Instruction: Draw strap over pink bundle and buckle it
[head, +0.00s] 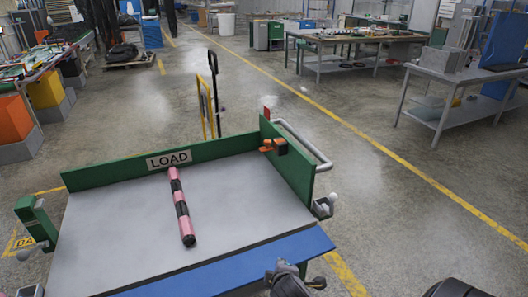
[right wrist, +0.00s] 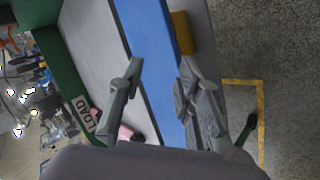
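The pink bundle (head: 180,205), with black bands, lies lengthwise on the grey bed of a load table (head: 115,235) in the head view. In the right wrist view part of the bundle (right wrist: 126,132) shows behind a finger. An orange piece (head: 267,146) with a dark part sits on the right green wall; I cannot tell whether it is the strap end or the buckle. No strap lies over the bundle. My right gripper (head: 287,276) is at the table's front right, by the blue edge. In the right wrist view its fingers (right wrist: 158,72) are apart and empty.
A green wall with a LOAD sign (head: 169,159) closes the table's back. A green post (head: 37,221) stands at its left, and a grey rail (head: 303,143) runs outside the right wall. Workbenches (head: 345,50) stand further back, with open floor between.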

